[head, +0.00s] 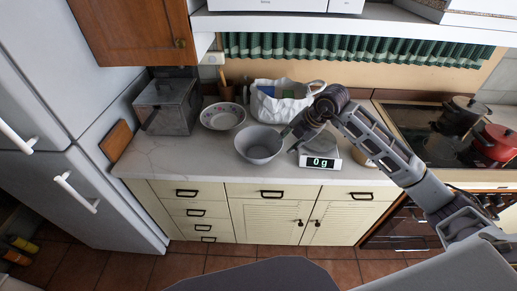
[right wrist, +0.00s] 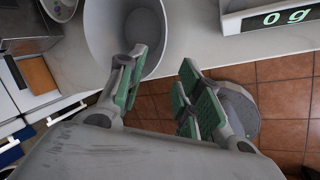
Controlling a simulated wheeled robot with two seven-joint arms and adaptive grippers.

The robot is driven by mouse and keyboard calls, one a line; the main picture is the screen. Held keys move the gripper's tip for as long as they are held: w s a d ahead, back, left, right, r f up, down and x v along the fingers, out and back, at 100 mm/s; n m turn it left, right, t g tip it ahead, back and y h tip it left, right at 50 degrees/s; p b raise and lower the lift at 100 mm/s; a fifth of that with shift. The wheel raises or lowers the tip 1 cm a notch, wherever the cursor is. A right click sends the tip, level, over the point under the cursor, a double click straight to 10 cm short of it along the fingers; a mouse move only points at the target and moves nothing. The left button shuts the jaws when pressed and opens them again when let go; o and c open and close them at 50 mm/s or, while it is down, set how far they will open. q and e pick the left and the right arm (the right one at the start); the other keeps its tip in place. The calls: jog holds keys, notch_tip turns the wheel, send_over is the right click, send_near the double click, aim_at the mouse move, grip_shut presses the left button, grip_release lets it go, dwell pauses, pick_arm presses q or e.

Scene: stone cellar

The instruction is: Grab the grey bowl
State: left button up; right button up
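The grey bowl (head: 259,146) stands upright on the worktop near its front edge, and looks empty. In the right wrist view the bowl (right wrist: 100,32) is at the top left. My right gripper (head: 292,131) is at the bowl's right side in the head view. In the right wrist view the right gripper (right wrist: 162,85) is open, with nothing between its green-padded fingers. One finger overlaps the bowl's rim in the picture; I cannot tell if it touches or is inside. The other finger is clear of the bowl. My left gripper is not in view.
A kitchen scale (head: 320,162) reading 0 g stands right of the bowl. A patterned bowl (head: 223,116), a metal box (head: 167,106) and a white bag (head: 281,103) stand behind and left. Pots (head: 493,143) are on the hob at right. The worktop's left front is clear.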

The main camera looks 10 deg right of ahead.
aim_at(277, 152)
jog(key=shift+p+x, duration=0.45)
jog(key=shift+x, duration=3.05)
jog(key=shift+w+f, duration=0.1)
jog(key=shift+p+x, duration=0.55)
jog(key=shift+x, duration=0.45)
jog(key=shift+p+x, duration=0.3)
jog(key=shift+x, duration=1.15)
jog(key=shift+d, duration=0.1)
grip_shut()
jog(key=shift+w, duration=0.1)
